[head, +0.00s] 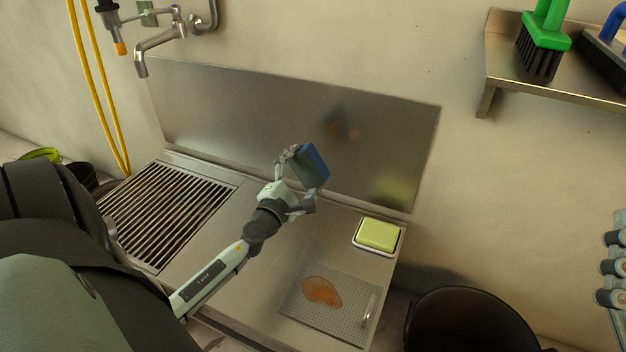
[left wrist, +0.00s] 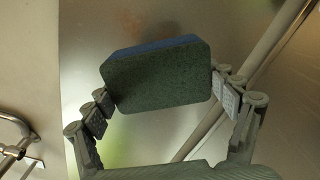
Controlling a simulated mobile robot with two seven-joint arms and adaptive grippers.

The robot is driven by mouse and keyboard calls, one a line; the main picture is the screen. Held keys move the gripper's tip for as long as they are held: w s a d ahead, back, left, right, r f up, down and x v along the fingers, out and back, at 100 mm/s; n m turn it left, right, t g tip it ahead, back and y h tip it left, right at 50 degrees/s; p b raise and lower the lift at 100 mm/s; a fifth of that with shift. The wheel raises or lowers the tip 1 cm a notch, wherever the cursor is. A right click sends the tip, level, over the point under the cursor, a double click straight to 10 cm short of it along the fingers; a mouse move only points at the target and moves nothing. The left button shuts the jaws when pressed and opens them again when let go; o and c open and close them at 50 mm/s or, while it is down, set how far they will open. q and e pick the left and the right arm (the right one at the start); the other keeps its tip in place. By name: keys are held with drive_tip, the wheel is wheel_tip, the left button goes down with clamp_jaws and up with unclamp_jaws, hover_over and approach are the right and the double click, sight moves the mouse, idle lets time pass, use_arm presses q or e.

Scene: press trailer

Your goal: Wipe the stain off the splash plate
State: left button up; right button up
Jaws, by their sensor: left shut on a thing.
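My left gripper (head: 305,176) is shut on a sponge (head: 313,162) with a blue side and a dark green side. It holds the sponge above the counter, in front of the steel back panel (head: 240,110). In the left wrist view the sponge (left wrist: 160,78) sits between the two fingers, green face towards the camera. An orange-brown stain (head: 321,291) lies on a perforated plate (head: 345,325) on the counter, below and right of the gripper.
A yellow-green block (head: 377,234) sits in a white tray on the counter's right. A slatted grate (head: 165,215) is at left, under a tap (head: 160,40). A shelf (head: 570,85) with brushes is at upper right. A black bin (head: 470,325) stands at lower right.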

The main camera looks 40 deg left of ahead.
sight(322, 146)
use_arm(q)
drive_tip(key=shift+x, duration=2.85)
drive_tip(key=shift+x, duration=1)
